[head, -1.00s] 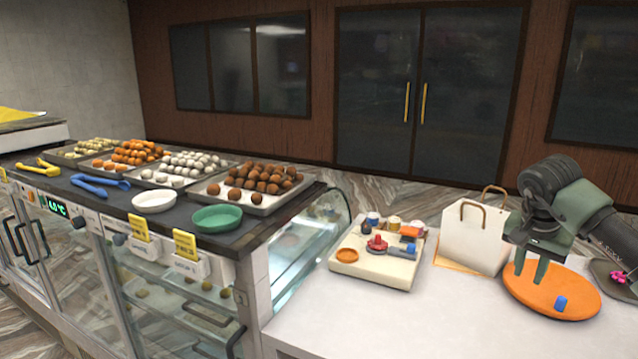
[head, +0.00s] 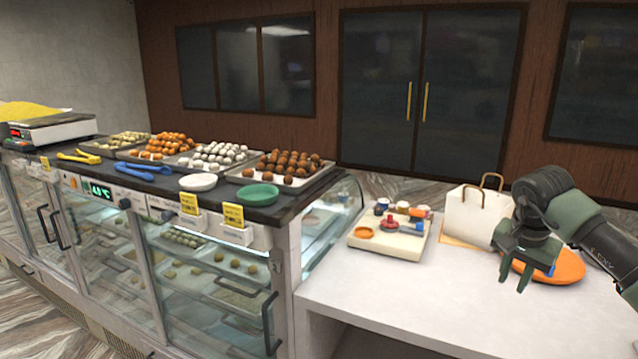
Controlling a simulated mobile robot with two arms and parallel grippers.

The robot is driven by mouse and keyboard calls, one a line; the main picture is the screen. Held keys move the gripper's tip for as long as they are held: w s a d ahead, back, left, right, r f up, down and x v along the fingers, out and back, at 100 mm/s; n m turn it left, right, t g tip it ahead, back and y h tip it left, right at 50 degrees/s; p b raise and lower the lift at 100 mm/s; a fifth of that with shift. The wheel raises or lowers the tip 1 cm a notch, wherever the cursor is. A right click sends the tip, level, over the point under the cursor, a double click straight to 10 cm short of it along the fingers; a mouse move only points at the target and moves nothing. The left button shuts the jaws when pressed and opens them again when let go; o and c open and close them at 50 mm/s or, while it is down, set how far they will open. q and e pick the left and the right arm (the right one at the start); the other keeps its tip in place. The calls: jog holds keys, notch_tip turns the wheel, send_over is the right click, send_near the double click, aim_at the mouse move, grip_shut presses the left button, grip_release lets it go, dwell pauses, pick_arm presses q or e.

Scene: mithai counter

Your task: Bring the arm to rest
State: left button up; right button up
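My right gripper (head: 515,277) comes in from the right and hangs over the white side counter (head: 400,300), fingers pointing down. Its two fingers are apart with nothing seen between them. Behind it, an orange round board (head: 566,267) lies on the counter, partly hidden by the gripper and arm. A small blue piece (head: 551,270) shows beside the gripper at the board. My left gripper is not in the picture.
A white paper bag (head: 474,216) stands left of the gripper. A cream tray (head: 385,245) with small cups lies further left. The glass display counter (head: 215,265) carries sweet trays, a green bowl (head: 257,195) and a white bowl (head: 198,182). The side counter's front is clear.

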jog(key=w+a+f+m+t+y, duration=0.1)
jog(key=a+f+m+y, duration=1.2)
jog(key=a+f, duration=1.05)
notch_tip(320, 180, down, 6)
jog(key=a+m+t, duration=0.3)
jog(key=m+t, duration=0.1)
jog(key=m, duration=0.7)
jog(key=s+d+f+m+t+h, duration=0.1)
jog(key=s+d+f+m+h, duration=0.2)
jog(key=s+f+m, duration=0.5)
jog(key=s+d+f+m+h, duration=0.25)
jog(key=f+m, duration=0.35)
jog(key=f, duration=0.3)
jog(key=s+d+f+m+t+h, duration=0.1)
jog(key=s+d+f+m+h, duration=0.1)
jog(key=s+d+f+m, duration=0.4)
jog(key=s+f+m+g+h, duration=0.1)
jog(key=s+f+m+g, duration=0.2)
jog(key=s, duration=0.9)
jog(key=s+f+m+g+h, duration=0.1)
jog(key=s+f+m+g, duration=0.2)
jog(key=s+f+m, duration=0.4)
jog(key=s+a+f+m+g+h, duration=0.1)
jog(key=s+f+m, duration=0.4)
jog(key=s, duration=1.4)
notch_tip(320, 180, down, 3)
jog(key=shift+s+f+g, duration=0.1)
jog(key=shift+s+g, duration=0.05)
jog(key=shift+g, duration=0.75)
